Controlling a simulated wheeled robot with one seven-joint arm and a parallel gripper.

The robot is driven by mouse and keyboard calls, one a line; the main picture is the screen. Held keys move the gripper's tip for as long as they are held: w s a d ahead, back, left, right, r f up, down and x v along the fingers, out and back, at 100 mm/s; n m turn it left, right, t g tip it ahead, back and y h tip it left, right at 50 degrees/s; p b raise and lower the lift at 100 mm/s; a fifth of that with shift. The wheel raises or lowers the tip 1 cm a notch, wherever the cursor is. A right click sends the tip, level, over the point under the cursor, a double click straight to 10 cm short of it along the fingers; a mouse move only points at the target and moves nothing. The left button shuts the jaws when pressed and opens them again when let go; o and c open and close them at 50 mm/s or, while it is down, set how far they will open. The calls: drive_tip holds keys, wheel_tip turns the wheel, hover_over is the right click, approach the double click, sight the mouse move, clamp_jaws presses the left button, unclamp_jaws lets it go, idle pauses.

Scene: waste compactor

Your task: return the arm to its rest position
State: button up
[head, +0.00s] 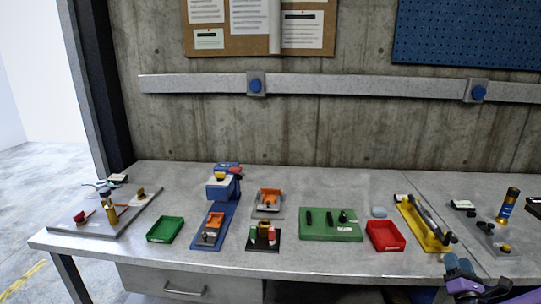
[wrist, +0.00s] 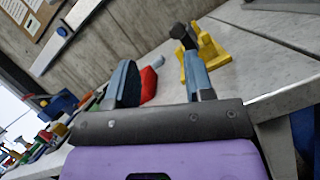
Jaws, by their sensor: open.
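My gripper (head: 456,264) shows at the bottom right of the head view, by the front edge of the bench, with its purple body partly cut off. In the wrist view, its two blue-grey fingers (wrist: 160,62) stand apart with nothing held between them. Beyond the right finger is a yellow fixture (wrist: 212,60) with a dark knob. In the head view this yellow fixture (head: 412,218) carries a grey lever. Contact between my gripper and the fixture cannot be told. A red tray (wrist: 149,84) shows behind the left finger.
On the bench (head: 345,259) stand a green tray (head: 165,229), a blue press (head: 222,190), a green board (head: 330,232) and the red tray (head: 385,248). A grey plate with a dark, gold-banded cylinder (head: 509,204) is at the right. A drawer (head: 185,290) is below.

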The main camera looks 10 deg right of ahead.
drive_tip(key=w+a+r+n+t+y, duration=0.1)
drive_tip(key=w+a+r+n+y, duration=0.3)
drive_tip(key=a+r+n+y, duration=0.45)
drive_tip(key=s+a+r+n+g+y, duration=0.2)
drive_tip(key=a+r+n+g+y, duration=0.45)
drive_tip(key=a+n+g, duration=0.35)
drive_tip(key=s+a+r+n+g+y, duration=0.2)
drive_tip(key=a+r+n+g+y, duration=0.5)
drive_tip(key=a+n, duration=0.4)
drive_tip(key=s+a+r+n+g+h, duration=0.5)
drive_tip(key=s+r+n+g+h, duration=0.1)
drive_tip(key=s+n+h, duration=0.3)
drive_tip(key=s+d+r+n+t+h, duration=0.2)
drive_tip(key=s+r+n+t+h, duration=0.3)
drive_tip(key=s+r, duration=0.4)
drive_tip(key=shift+r+n+t+h, duration=0.3)
drive_tip(key=shift+n+t+h, duration=0.1)
drive_tip(key=shift+n+t, duration=0.4)
